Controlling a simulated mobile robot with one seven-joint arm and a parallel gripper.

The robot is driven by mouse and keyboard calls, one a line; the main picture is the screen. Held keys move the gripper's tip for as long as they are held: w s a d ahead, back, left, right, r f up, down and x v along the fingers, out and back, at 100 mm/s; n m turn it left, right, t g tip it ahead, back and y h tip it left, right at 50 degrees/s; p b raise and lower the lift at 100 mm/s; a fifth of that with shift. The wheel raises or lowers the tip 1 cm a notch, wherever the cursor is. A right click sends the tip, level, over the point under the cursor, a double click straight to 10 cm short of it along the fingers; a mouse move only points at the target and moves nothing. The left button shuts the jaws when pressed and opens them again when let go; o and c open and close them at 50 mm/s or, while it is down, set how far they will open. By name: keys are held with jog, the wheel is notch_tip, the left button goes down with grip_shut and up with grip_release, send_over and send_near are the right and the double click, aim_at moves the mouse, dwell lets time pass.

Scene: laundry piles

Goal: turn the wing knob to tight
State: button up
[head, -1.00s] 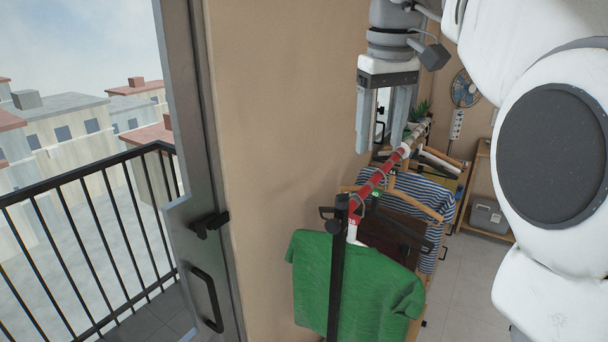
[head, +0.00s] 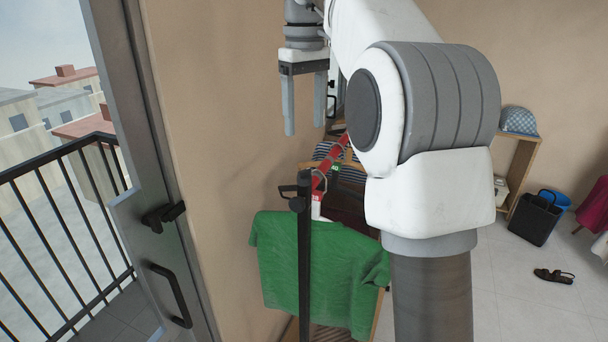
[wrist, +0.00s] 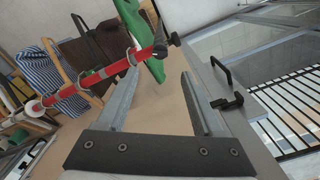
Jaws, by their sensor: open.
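My gripper (head: 305,130) is open and empty, fingers down, above and behind the near end of the clothes rack in the head view. In the wrist view its two fingers (wrist: 160,77) stand apart with nothing between them. The rack's black post (head: 305,265) stands in front of the wall. A small black piece, seemingly the wing knob (head: 288,190), sticks out left at the post's top. In the wrist view a dark knob-like piece (wrist: 175,39) shows at the red rail's end, beyond the fingertips. I cannot tell its turned position.
A green shirt (head: 325,275) hangs at the rack's near end. The red rail (head: 330,161) runs back, partly hidden by my arm. A glass door with a black handle (head: 170,292) is at left. A black bin (head: 535,220) and a sandal (head: 554,275) are at right on open floor.

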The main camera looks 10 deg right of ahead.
aim_at(305, 170)
notch_tip(305, 170, down, 11)
jog(key=shift+r+b, duration=0.1)
jog(key=shift+b, duration=0.55)
grip_shut()
